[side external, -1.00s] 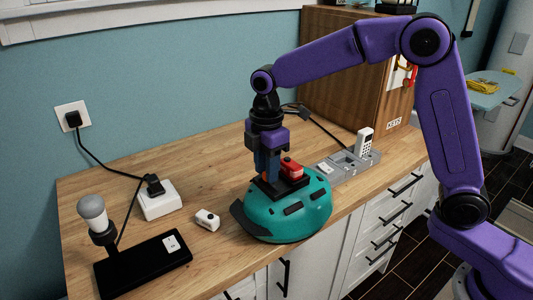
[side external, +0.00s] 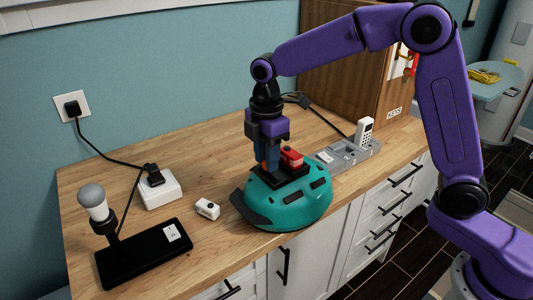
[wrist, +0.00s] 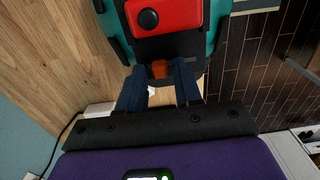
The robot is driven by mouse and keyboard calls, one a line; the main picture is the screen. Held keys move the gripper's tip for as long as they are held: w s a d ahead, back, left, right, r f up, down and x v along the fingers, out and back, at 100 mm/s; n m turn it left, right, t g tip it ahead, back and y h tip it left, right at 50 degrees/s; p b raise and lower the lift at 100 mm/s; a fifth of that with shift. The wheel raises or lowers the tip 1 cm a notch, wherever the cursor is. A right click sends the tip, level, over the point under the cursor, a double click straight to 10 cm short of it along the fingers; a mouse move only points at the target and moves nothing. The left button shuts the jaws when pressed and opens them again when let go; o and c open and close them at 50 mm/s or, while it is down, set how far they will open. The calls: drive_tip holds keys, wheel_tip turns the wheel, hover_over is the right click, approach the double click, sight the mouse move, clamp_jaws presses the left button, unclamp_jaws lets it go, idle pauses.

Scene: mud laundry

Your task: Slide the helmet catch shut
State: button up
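A teal helmet (side external: 290,208) rests on the wooden counter near its front edge. A black mount lies on top, carrying a red block (side external: 291,157), whose black round button shows in the wrist view. A small orange tab (wrist: 160,69), apparently the catch, sits at the mount's edge beside the red block (wrist: 165,15). My gripper (side external: 270,171) points down at the top of the helmet. In the wrist view my gripper (wrist: 160,76) is open, its dark blue fingers on either side of the orange tab with small gaps showing. Contact cannot be told.
A small white device (side external: 207,209) lies left of the helmet. A black lamp base (side external: 143,254) and a white socket box (side external: 160,189) stand further left. A grey tray (side external: 343,158) with a white handset (side external: 364,132) and a wooden cabinet (side external: 350,70) are behind right.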

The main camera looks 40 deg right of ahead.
clamp_jaws()
drive_tip(key=shift+w, duration=0.15)
unclamp_jaws()
drive_tip(key=shift+r, duration=3)
